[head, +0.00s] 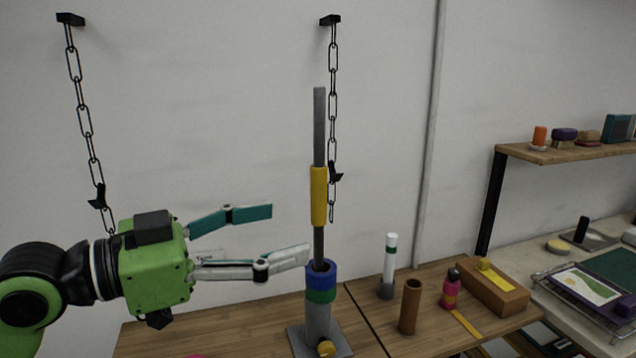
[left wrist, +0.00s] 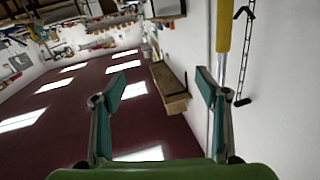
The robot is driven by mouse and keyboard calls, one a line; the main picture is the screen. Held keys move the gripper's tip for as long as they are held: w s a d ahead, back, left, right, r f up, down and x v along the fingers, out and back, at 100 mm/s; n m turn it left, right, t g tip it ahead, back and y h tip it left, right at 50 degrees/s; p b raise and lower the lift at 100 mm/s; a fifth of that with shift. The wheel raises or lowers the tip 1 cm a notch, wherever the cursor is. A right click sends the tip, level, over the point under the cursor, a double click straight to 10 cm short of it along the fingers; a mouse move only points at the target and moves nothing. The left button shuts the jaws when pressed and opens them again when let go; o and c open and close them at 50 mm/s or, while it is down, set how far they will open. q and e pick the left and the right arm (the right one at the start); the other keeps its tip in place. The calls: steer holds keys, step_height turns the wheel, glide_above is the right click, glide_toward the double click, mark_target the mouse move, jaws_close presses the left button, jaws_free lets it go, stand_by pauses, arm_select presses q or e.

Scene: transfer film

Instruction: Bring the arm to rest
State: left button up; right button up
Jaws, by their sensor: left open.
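My left gripper (head: 288,234) is in the head view, reaching in from the left above the wooden table. Its two fingers are spread apart with nothing between them. It also shows in the left wrist view (left wrist: 165,88), open and empty. The fingertips are just left of an upright grey rod with a yellow sleeve (head: 319,197). The yellow sleeve also shows in the left wrist view (left wrist: 224,25), beyond the right finger. Whether the lower finger touches the rod I cannot tell. My right gripper is in neither view.
The rod rises from a stand with a blue collar (head: 320,268). A brown tube (head: 410,306), a white tube (head: 390,258), a pink bottle (head: 451,290) and a wooden block (head: 492,293) stand to the right. Two chains (head: 84,120) hang on the wall. Space above the gripper is clear.

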arm_select(q)
steer(key=a+f+n+y, duration=0.2)
steer(key=f+n+y, duration=0.15)
steer(key=f, duration=1.25)
steer(key=a+f+n+y, duration=0.2)
steer(key=f+n+y, duration=0.15)
steer(key=f, duration=1.25)
steer(key=s+a+f+n+g+y, duration=0.25)
steer(key=s+a+f+y, duration=0.2)
steer(key=s+f, duration=0.5)
steer(key=s+a+f+n+g+y, duration=0.25)
steer(key=s+a+f, duration=0.35)
steer(key=s+f, duration=0.4)
step_height(320, 180, down, 28)
steer(key=s+f+m+g+b, duration=0.1)
steer(key=s+g+b, duration=0.1)
steer(key=b, duration=0.3)
steer(key=s+a+f+g+y+b, duration=0.1)
steer(key=s+a+f+b, duration=0.2)
steer(key=s+f, duration=1.4)
step_height(320, 180, down, 4)
steer(key=shift+s+r, duration=0.1)
steer(key=shift+s, duration=0.2)
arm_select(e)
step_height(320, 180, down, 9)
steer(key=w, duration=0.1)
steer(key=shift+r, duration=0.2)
